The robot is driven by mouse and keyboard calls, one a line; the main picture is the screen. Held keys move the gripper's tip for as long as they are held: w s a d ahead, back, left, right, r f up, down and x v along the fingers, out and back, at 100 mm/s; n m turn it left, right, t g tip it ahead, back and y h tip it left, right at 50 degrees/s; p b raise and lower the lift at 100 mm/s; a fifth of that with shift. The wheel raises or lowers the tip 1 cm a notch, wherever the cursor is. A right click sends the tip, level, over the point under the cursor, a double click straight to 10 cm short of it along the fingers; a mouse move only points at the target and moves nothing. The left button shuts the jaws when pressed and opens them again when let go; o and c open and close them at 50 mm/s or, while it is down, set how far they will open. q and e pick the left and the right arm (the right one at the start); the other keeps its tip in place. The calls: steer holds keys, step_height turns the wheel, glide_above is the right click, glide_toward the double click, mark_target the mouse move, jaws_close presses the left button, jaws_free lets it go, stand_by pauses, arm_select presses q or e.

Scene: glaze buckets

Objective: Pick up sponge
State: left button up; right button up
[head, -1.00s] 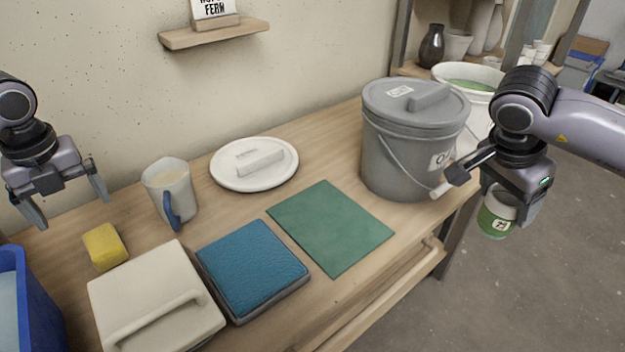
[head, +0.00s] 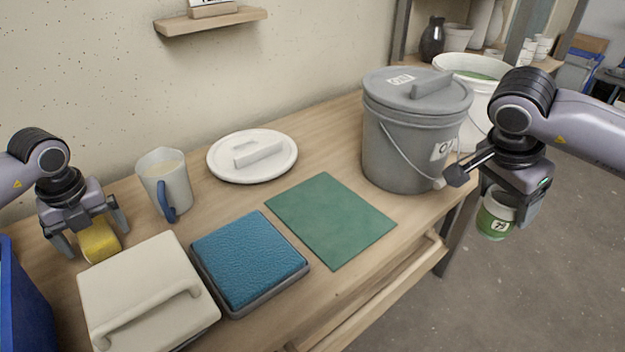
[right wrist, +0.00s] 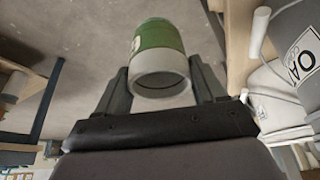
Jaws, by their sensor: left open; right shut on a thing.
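The yellow sponge (head: 99,243) lies on the wooden bench at the left, behind the cream lidded box. My left gripper (head: 96,248) is open, pointing down, with its fingers on either side of the sponge. The gripper body hides part of the sponge's top. My right gripper (head: 509,212) is shut on a green and white cup (head: 494,217), held out over the floor past the bench's right end. The cup (right wrist: 160,55) also shows between the fingers in the right wrist view.
A jug (head: 167,180) with a blue handle stands right of my left gripper. The cream box (head: 150,290), blue pad (head: 248,258) and blue bin (head: 22,305) are near. A white lid (head: 225,171), green mat (head: 330,220) and grey bucket (head: 410,150) are further right.

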arm_select(q)
steer(key=shift+f, duration=0.4)
steer(key=c, duration=1)
